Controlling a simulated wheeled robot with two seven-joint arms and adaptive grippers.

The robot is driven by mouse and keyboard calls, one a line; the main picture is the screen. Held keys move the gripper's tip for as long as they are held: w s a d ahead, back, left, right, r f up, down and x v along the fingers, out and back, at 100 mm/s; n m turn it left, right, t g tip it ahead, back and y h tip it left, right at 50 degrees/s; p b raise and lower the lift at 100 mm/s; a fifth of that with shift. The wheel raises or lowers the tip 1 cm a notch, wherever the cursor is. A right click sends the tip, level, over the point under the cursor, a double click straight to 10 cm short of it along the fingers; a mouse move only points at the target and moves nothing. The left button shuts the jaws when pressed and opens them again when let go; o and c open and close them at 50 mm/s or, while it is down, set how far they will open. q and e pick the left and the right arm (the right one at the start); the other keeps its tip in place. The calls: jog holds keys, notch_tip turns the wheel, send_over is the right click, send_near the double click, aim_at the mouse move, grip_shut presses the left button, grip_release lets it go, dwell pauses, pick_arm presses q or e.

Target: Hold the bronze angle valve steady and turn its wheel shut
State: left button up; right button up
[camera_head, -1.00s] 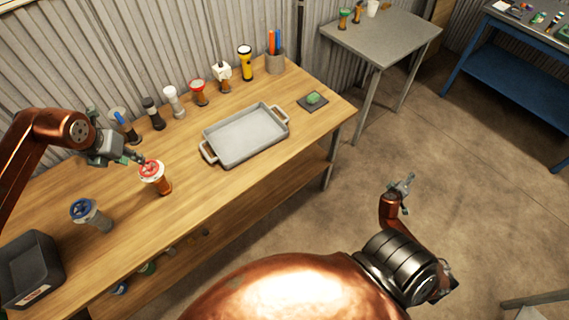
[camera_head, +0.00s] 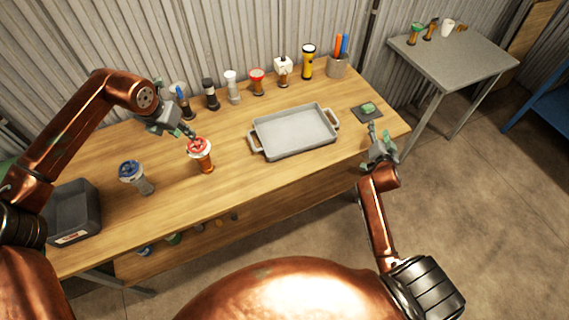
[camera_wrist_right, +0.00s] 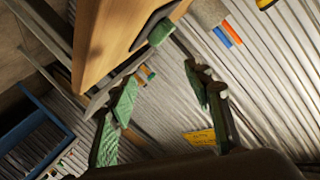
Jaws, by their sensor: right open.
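A bronze-bodied valve with a red wheel (camera_head: 200,150) stands upright near the front middle of the wooden workbench (camera_head: 230,185). My left gripper (camera_head: 187,132) is just behind and left of its wheel. Its fingers are too small to show whether they are open or touching the valve. My right gripper (camera_head: 376,137) is open and empty by the bench's right end, well right of the valve. In the right wrist view its two green-padded fingers (camera_wrist_right: 165,100) stand apart with nothing between them.
A grey tray (camera_head: 257,143) lies right of the valve. A blue-wheeled valve (camera_head: 143,184) and a dark bin (camera_head: 72,205) stand to the left. Several fittings and a yellow torch (camera_head: 307,62) line the back. A green item on a dark pad (camera_head: 360,116) is near my right gripper.

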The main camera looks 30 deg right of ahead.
jog(key=w+a+r+m+t+y, duration=0.2)
jog(key=w+a+r, duration=0.25)
jog(key=a, duration=0.35)
jog(key=w+a+r+m+t+y, duration=0.25)
jog(key=w+a+r, duration=0.2)
jog(key=a, duration=0.35)
jog(key=m+g+y, duration=0.2)
jog(key=m+y, duration=1.1)
send_near(208, 163)
jog(key=shift+w+a+f+n, duration=0.1)
jog(key=shift+w+n, duration=0.05)
jog(key=shift+w, duration=0.45)
jog(key=shift+w+a+f+n, duration=0.1)
jog(key=shift+w+a, duration=0.05)
jog(key=shift+w, duration=0.4)
jog(key=shift+a, duration=0.35)
jog(key=x, duration=0.7)
jog(key=shift+w+a, duration=0.15)
jog(key=shift+w, duration=0.05)
jog(key=shift+c, duration=0.5)
